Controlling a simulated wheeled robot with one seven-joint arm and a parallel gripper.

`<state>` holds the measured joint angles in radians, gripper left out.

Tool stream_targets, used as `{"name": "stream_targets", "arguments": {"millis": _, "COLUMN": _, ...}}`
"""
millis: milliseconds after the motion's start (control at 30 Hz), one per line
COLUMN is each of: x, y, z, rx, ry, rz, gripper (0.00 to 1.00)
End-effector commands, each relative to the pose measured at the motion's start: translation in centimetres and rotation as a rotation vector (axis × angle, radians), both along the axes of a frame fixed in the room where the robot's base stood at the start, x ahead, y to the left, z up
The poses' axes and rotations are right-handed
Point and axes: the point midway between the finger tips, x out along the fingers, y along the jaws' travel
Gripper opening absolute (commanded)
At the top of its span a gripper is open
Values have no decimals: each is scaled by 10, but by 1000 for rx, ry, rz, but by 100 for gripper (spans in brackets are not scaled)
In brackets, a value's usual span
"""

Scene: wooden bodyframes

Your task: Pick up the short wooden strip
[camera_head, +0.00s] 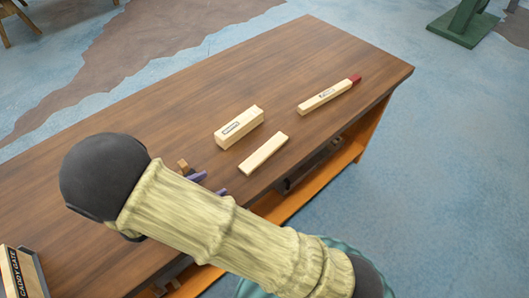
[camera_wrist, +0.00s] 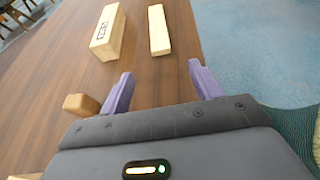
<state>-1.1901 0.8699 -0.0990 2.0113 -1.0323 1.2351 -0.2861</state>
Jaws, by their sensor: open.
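The short wooden strip (camera_head: 263,153) is a plain, pale, flat piece lying on the brown wooden table (camera_head: 320,60), near its front edge. It also shows in the wrist view (camera_wrist: 159,30), ahead of my fingers and roughly in line with the gap between them. My gripper (camera_wrist: 162,82) has two purple fingers spread apart with nothing between them. In the head view my gripper (camera_head: 212,184) is to the lower left of the strip and apart from it, partly hidden by my arm.
A thicker labelled wooden block (camera_head: 239,128) lies close left of the strip. A red-tipped labelled stick (camera_head: 329,95) lies farther right. A small brown block (camera_wrist: 80,103) is beside my left finger. A "CADDY GATE" box (camera_head: 22,272) stands at the lower left.

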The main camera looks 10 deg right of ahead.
Motion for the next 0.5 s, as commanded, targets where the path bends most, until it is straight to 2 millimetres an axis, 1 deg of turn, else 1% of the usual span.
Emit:
{"name": "stream_targets", "arguments": {"millis": 167, "x": 15, "y": -19, "z": -9, "rx": -4, "ry": 2, "rz": -5, "gripper": 64}}
{"name": "stream_targets", "arguments": {"millis": 500, "x": 50, "y": -62, "z": -32, "rx": -1, "ry": 2, "rz": -6, "gripper": 64}}
